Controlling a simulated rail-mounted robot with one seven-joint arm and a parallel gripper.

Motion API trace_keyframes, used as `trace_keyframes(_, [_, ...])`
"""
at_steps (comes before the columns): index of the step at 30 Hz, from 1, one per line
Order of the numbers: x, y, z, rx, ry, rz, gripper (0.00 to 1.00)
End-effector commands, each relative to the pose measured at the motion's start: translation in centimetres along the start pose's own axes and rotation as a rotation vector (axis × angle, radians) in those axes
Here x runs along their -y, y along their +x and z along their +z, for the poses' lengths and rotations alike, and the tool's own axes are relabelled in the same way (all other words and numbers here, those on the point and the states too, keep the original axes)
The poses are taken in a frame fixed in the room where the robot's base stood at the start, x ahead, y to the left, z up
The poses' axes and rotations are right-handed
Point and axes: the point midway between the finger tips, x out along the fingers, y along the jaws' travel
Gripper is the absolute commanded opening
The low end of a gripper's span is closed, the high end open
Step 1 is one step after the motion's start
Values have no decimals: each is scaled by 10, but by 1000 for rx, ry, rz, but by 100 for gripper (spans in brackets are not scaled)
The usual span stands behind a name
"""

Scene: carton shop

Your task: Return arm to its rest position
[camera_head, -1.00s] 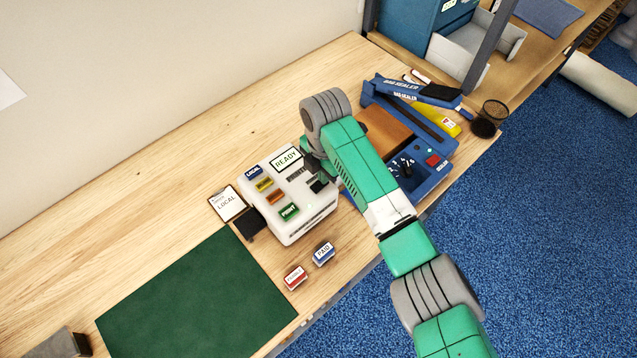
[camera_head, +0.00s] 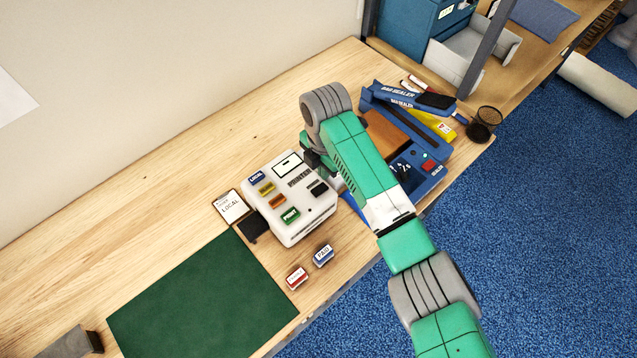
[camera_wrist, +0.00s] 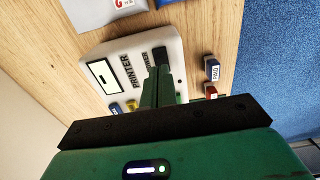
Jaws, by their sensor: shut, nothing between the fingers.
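My arm reaches over the wooden bench from the lower right in the head view. Its gripper end is mostly hidden behind the arm's own links, beside the white printer (camera_head: 290,222). In the wrist view my gripper (camera_wrist: 160,72) is shut and empty, its fingers together in front of the printer (camera_wrist: 113,72). The printer has a blank display and several coloured buttons, including a green one labelled PRINT (camera_head: 289,216). I cannot tell from these views how far the fingers are from the printer.
A blue bag sealer (camera_head: 432,178) stands right of the arm, with a dark mesh cup (camera_head: 485,123) by it. Two small stamps (camera_head: 323,255) (camera_head: 296,277), a LOCAL card (camera_head: 229,206) and a green mat (camera_head: 205,300) lie near the printer. Bare bench stretches left.

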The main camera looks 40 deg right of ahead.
Motion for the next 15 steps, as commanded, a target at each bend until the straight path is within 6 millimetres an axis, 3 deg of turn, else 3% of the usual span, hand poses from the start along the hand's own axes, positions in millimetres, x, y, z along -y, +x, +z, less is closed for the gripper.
trace_keyframes(5, [0,-20,0,-1,0,1,0])
trace_keyframes(15, [0,-18,0,0,0,0,0])
